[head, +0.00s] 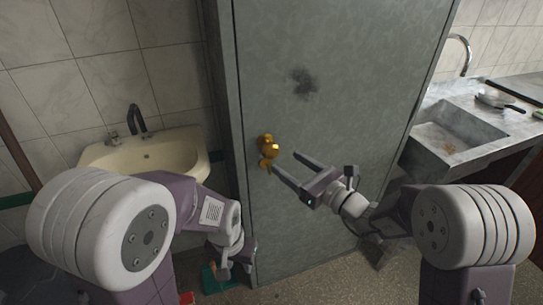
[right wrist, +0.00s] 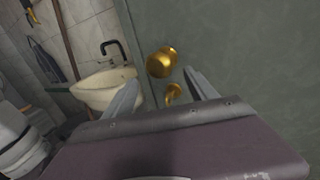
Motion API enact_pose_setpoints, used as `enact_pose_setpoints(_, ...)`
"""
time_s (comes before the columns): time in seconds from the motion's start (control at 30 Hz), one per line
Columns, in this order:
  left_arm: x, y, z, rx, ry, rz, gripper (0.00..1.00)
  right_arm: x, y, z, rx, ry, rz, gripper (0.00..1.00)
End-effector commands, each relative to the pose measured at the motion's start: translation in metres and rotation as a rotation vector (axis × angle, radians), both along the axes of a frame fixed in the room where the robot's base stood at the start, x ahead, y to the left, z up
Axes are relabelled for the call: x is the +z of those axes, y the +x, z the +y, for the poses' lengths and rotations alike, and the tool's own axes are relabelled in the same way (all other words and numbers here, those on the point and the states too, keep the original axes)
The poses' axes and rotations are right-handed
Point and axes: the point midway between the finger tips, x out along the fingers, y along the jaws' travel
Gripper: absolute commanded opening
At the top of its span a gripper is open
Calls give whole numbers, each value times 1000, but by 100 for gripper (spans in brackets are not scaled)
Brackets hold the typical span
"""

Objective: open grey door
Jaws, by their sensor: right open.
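The grey door (head: 340,90) stands upright in the middle of the head view, with a dark smudge on its upper part. A brass knob (head: 268,144) and a smaller brass piece (head: 265,163) below it sit near the door's left edge. The knob (right wrist: 161,63) and lower piece (right wrist: 173,92) also show in the right wrist view. My right gripper (head: 286,163) is open and empty, its fingers pointing at the brass fittings from the right; I see no contact. My left gripper (head: 222,268) hangs low left of the door; its jaws are unclear.
A cream washbasin (head: 150,153) with a dark tap stands left of the door. A stone sink counter (head: 455,130) with a pan (head: 497,98) is at the right. A small red object (head: 187,298) lies low at the left. Speckled floor is free in front of the door.

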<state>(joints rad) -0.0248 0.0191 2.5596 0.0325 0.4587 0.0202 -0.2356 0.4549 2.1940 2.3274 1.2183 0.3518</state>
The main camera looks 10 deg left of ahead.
Motion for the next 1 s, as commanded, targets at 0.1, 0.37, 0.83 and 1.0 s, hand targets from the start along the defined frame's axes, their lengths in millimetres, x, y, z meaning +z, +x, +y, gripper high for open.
enact_pose_setpoints(0.1, 5, 0, 0, 0, 0, 0, 36, 2, 13, 22, 4, 0, 0, 66)
enact_pose_setpoints(0.37, 11, 0, 0, 0, 0, 0, 36, 1, 38, 59, 1, -1, -1, 66)
enact_pose_setpoints(0.83, 11, 0, 0, 0, 0, 0, 36, 0, 43, 65, -1, -1, 0, 32)
enact_pose_setpoints(1.0, 11, 0, 0, 0, 0, 0, 36, 0, 43, 65, -2, -1, 0, 0)
